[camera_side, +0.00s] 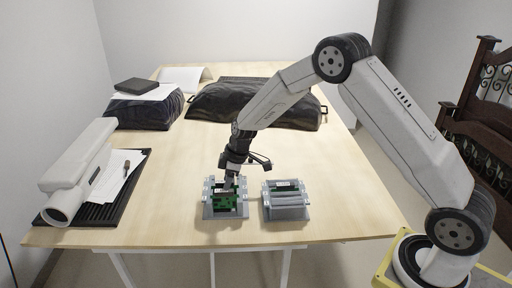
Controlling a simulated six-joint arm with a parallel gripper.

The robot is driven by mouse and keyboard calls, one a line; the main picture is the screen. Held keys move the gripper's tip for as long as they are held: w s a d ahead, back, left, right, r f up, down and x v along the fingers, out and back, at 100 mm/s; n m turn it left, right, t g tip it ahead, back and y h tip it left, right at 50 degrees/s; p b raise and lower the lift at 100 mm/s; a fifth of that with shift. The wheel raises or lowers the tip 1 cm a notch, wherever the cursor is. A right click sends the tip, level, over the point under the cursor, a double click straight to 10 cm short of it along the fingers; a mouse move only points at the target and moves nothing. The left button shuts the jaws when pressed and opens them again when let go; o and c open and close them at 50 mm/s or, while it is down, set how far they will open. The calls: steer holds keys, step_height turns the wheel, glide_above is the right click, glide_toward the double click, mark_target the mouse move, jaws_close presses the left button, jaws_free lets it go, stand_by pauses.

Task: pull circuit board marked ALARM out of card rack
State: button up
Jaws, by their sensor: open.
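Two small grey card racks stand near the front of the table. The left card rack (208,212) holds green circuit boards (226,203). The right card rack (287,213) has a green board (285,187) showing at its back. My gripper (229,184) points down at the left rack, with its fingertips at the upper part of the boards. It is open, and I cannot tell whether it touches a board. The marking ALARM is too small to read on any board, and the gripper hides part of the left rack's back.
A white cylindrical device (80,170) lies on a black ribbed tray (48,217) at the left, beside papers and a pen. Dark bags (262,103) lie at the back. The table's middle is clear; its front edge is close to the racks.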

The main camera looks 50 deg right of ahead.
mark_target(223, 195)
steer(key=shift+x, duration=3.5)
jaws_close()
steer(key=shift+r, duration=0.25)
steer(key=shift+r, duration=4.05)
